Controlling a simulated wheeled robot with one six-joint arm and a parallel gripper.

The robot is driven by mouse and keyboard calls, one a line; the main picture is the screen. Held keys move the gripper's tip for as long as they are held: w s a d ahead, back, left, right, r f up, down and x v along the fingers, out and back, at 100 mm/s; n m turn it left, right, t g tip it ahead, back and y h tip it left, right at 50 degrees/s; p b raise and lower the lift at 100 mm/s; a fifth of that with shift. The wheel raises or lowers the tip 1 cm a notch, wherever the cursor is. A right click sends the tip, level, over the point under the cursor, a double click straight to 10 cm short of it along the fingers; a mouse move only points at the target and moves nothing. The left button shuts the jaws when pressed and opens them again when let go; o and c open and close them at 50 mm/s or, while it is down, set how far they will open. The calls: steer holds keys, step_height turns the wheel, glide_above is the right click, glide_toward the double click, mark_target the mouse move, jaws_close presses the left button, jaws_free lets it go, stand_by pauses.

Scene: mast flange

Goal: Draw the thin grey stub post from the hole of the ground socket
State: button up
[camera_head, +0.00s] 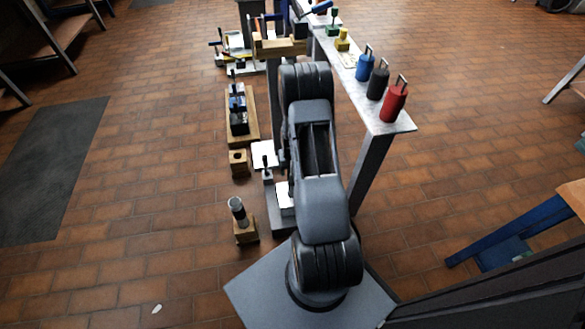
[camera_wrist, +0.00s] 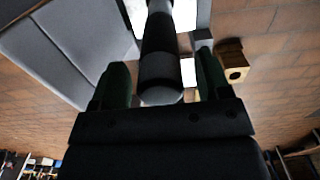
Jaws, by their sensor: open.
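A short grey post (camera_head: 238,209), dark lower down, stands in a wooden block socket (camera_head: 246,234) on the floor at the lower left of the head view. My gripper (camera_wrist: 160,58) is open in the wrist view, one dark green finger on each side. A dark banded cylinder (camera_wrist: 159,68) shows between the fingers, with gaps on both sides. I cannot tell what this cylinder is or where its far end stands. In the head view my own arm hides the gripper.
A wooden block with an empty-looking hole (camera_head: 238,161) stands farther back; it shows in the wrist view (camera_wrist: 235,73). A metal bench (camera_head: 385,121) carries blue, black and red weights (camera_head: 394,103). Open tiled floor lies left of the post.

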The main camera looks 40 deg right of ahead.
steer(key=shift+c, duration=0.5)
steer(key=c, duration=1.1)
steer(key=shift+r, duration=0.15)
steer(key=shift+r+p, duration=4.25)
steer(key=shift+r, duration=1.4)
